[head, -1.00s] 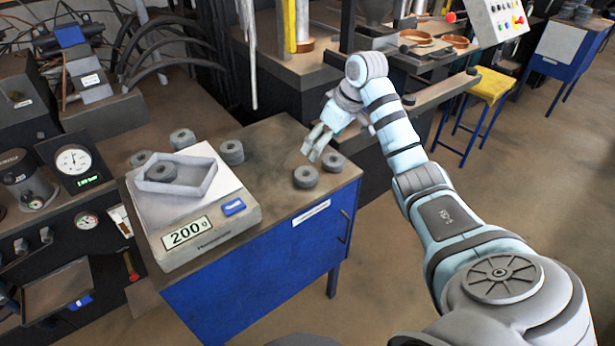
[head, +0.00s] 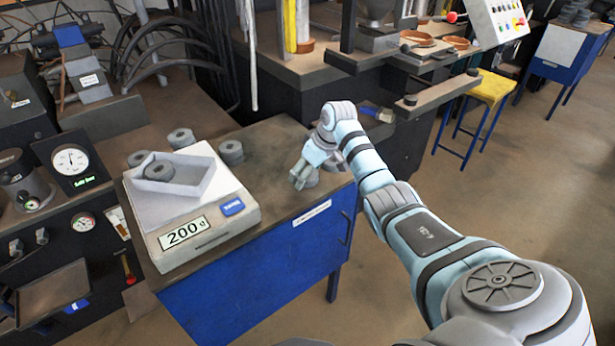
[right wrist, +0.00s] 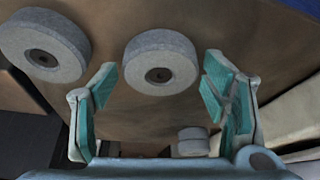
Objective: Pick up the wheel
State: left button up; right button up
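Grey flap wheels lie on the blue cabinet's top. My right gripper (head: 299,178) is open, with its fingers pointing down at the front wheel (head: 312,180), which it partly hides in the head view. In the right wrist view, that wheel (right wrist: 160,64) shows whole, ahead of and between the open teal-padded fingers (right wrist: 160,85), with gaps on both sides. A second wheel (right wrist: 42,45) lies to its left in that view; my arm mostly hides it in the head view. My left gripper is not in view.
A stack of wheels (head: 231,152) stands behind the scale, with other wheels (head: 181,138) nearby. The cabinet top (head: 268,195) is bare between scale and gripper.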

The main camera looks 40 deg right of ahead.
jog(key=c, duration=0.9)
jog(key=shift+r, duration=0.15)
